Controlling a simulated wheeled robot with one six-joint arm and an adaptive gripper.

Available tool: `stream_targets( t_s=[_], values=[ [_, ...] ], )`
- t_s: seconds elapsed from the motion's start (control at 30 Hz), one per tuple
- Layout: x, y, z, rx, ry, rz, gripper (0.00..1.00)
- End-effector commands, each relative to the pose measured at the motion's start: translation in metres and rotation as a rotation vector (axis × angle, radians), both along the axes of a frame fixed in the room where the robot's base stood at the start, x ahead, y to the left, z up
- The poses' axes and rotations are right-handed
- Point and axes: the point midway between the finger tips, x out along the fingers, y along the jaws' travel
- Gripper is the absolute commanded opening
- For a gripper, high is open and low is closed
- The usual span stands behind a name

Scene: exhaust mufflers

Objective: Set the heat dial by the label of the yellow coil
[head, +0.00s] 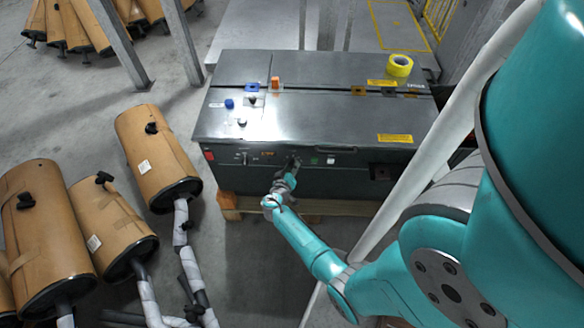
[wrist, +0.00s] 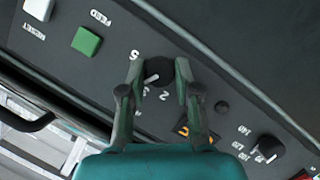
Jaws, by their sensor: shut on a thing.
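A yellow coil (head: 399,65) lies on the back right of the grey machine's top. I cannot read any label on it. My gripper (wrist: 159,68) is at the front panel, its fingers shut on either side of a black dial (wrist: 157,71). This dial has small digits around it, with 5 and 2 readable, and a white pointer mark toward its lower left. A second dial (wrist: 268,148) with numbers such as 140 stands apart at the lower right of the wrist view; it also shows left of my gripper in the head view (head: 245,158).
A green button (wrist: 86,41) marked FEED and a white RESET button (wrist: 39,8) sit on the panel. Small blue (head: 229,104) and orange (head: 275,83) pieces are on the machine's top (head: 320,115). Brown-wrapped mufflers (head: 158,155) lie on the floor at left.

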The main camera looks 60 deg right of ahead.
Motion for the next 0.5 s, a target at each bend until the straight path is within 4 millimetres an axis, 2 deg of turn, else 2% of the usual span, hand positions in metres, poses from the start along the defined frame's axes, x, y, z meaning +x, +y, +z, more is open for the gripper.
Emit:
stream_targets(
  t_s=[0.5],
  values=[
    [0.0023, 0.0011, -0.0033, -0.186, 0.455, 0.001, 0.0]
  ],
)
